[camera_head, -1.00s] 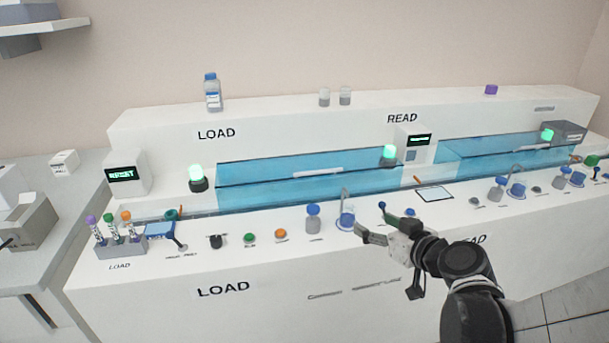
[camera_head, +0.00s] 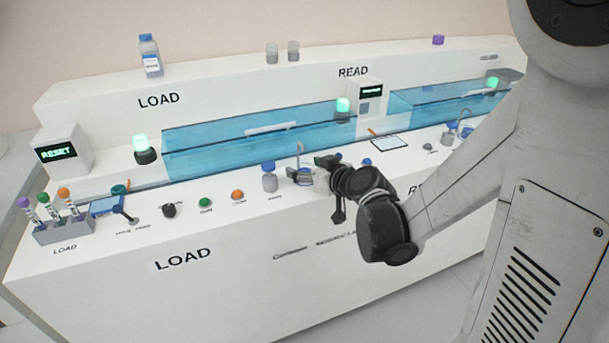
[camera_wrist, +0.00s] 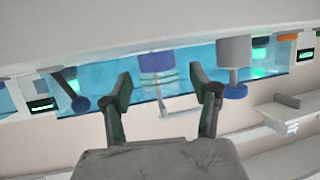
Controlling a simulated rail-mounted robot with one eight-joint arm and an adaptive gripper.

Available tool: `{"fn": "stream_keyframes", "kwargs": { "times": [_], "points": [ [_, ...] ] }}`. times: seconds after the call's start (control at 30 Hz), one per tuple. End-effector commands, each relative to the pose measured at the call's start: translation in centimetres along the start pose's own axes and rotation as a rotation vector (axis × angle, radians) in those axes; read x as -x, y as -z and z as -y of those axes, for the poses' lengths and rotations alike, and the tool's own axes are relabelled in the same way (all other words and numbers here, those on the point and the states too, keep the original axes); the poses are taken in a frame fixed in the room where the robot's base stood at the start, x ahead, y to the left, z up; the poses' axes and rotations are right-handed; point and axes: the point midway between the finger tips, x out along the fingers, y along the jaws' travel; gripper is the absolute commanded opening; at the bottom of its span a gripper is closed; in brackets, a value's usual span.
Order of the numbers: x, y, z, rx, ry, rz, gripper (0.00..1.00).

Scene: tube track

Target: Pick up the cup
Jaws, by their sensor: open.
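The cup (camera_head: 293,174), clear with blue in it, stands on the front ledge by a thin curved tap, partly hidden behind my gripper (camera_head: 312,173) in the head view. The wrist view is upside down. There the cup (camera_wrist: 157,68) shows upright on the counter, between the two fingers of my gripper (camera_wrist: 161,85). The fingers are apart, with a visible gap on each side of the cup. I cannot tell how far the fingertips reach along it.
A grey bottle with a blue cap (camera_head: 269,177) stands close left of the cup; it also shows in the wrist view (camera_wrist: 234,60). Orange (camera_head: 238,196) and green (camera_head: 205,203) buttons lie further left. A tube rack (camera_head: 64,232) stands at the far left.

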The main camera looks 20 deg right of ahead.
Motion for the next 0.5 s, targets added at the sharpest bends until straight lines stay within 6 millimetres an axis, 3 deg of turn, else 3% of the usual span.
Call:
{"fn": "stream_keyframes", "kwargs": {
  "times": [0.27, 0.5],
  "points": [
    [-0.66, 0.07, 0.01, -0.001, 0.0, 0.0, 0.58],
    [-0.64, 0.06, 0.01, -0.001, 0.0, 0.0, 0.27]
  ]
}}
